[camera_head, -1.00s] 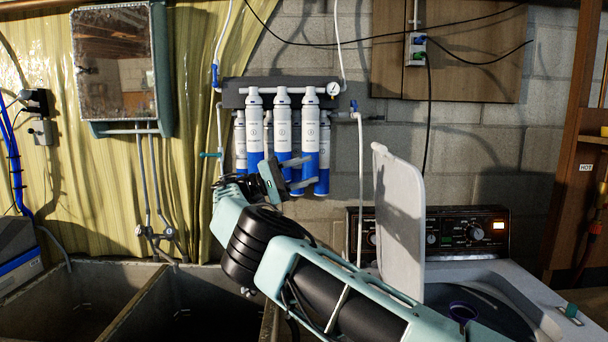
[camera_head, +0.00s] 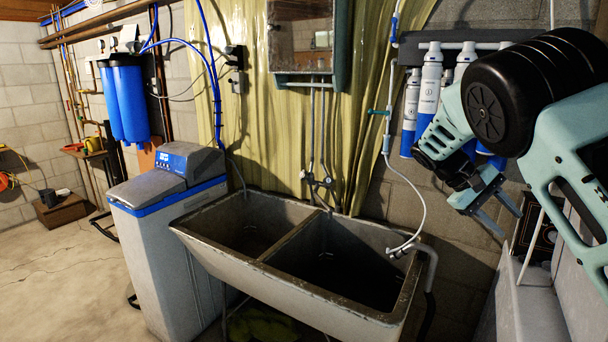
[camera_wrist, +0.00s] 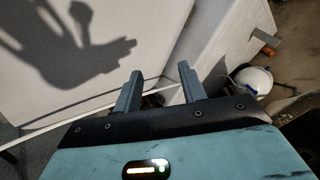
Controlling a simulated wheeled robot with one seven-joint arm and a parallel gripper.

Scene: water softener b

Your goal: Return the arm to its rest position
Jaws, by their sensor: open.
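My gripper (camera_head: 497,213) is at the right in the head view, with its two fingers apart and nothing between them. My arm is bent, with the gripper hanging low and pointing down to the right, in front of the block wall beside the sink. In the wrist view the gripper (camera_wrist: 157,92) shows both fingers spread, with a gap between them. Beyond the fingers are a white panel (camera_wrist: 205,60) and a thin white pipe (camera_wrist: 70,122). The gripper appears to touch nothing.
A double concrete sink (camera_head: 262,262) fills the middle. A water softener (camera_head: 165,225) stands left of it. White and blue filter cartridges (camera_head: 427,95) hang behind my arm. A white appliance (camera_head: 535,315) is close below my arm at right. Open floor (camera_head: 50,270) lies at left.

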